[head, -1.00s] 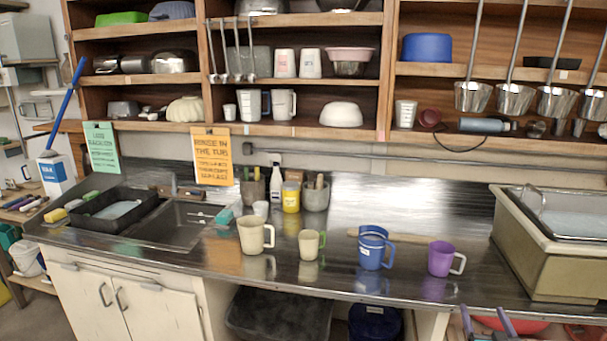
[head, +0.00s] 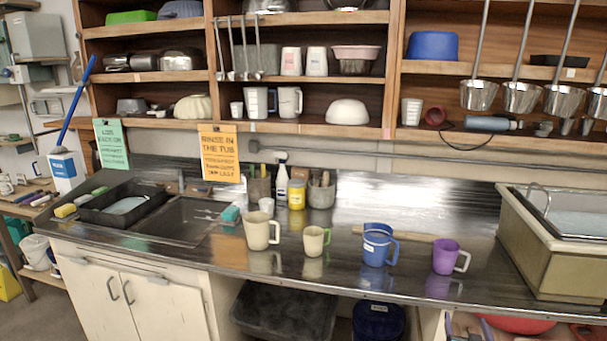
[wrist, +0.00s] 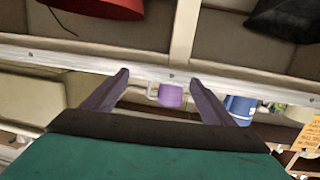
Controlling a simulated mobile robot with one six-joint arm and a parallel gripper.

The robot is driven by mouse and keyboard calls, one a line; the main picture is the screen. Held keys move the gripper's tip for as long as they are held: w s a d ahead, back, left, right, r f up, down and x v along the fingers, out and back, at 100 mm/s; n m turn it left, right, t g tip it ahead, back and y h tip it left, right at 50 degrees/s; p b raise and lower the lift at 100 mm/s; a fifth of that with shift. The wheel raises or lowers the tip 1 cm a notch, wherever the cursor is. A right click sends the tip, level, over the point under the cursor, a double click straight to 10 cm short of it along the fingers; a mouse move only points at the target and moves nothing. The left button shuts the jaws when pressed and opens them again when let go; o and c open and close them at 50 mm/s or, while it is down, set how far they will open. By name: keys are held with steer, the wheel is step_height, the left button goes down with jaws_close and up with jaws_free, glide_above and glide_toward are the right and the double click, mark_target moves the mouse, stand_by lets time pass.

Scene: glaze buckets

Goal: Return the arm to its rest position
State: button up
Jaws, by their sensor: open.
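My gripper (head: 468,326) shows at the bottom edge of the head view, in front of the counter; only its finger tips are in the picture. In the wrist view its two dark purple fingers (wrist: 160,88) stand wide apart with nothing held between them. The counter edge and the purple mug (wrist: 171,95) show beyond the fingers, at a distance. The picture there is upside down. My arm is mostly out of the head view.
On the steel counter stand a cream pitcher (head: 257,230), a smaller cream mug (head: 314,241), a blue pitcher (head: 376,247) and the purple mug (head: 444,257). A tub (head: 552,250) stands at right. A red bowl (head: 522,323) and a dark blue bucket (head: 377,322) are under the counter.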

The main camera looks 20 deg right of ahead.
steer(key=w+a+f+g+y+b, duration=0.1)
steer(key=w+a+f+g, duration=0.1)
steer(key=w+a+f, duration=0.35)
steer(key=w+a+f+g+y+b, duration=0.1)
steer(key=w+a+f+g+y, duration=0.1)
steer(key=a+f, duration=0.7)
steer(key=s+a+f+n+g+y+b, duration=0.1)
steer(key=s+a+f+n+g+y, duration=0.2)
steer(key=a+f, duration=1.1)
steer(key=s+a+f+n+g+y, duration=0.1)
steer(key=s+a+f+g, duration=0.15)
steer(key=a, duration=0.35)
steer(key=s+a+f+g+y+b, duration=0.1)
steer(key=s+a+f, duration=0.15)
steer(key=a, duration=0.25)
steer(key=s+a+f+n+g+y, duration=0.1)
steer(key=a+f+g, duration=0.1)
steer(key=a+f, duration=0.3)
steer(key=s+a+n+g+y+b, duration=0.1)
steer(key=s+a+g, duration=0.4)
steer(key=s+a, duration=0.8)
steer(key=shift+s+a+n+y+b, duration=0.3)
steer(key=shift+a+n+y, duration=0.2)
steer(key=shift+a+n, duration=0.65)
steer(key=shift+f+g, duration=0.1)
steer(key=shift+g, duration=0.15)
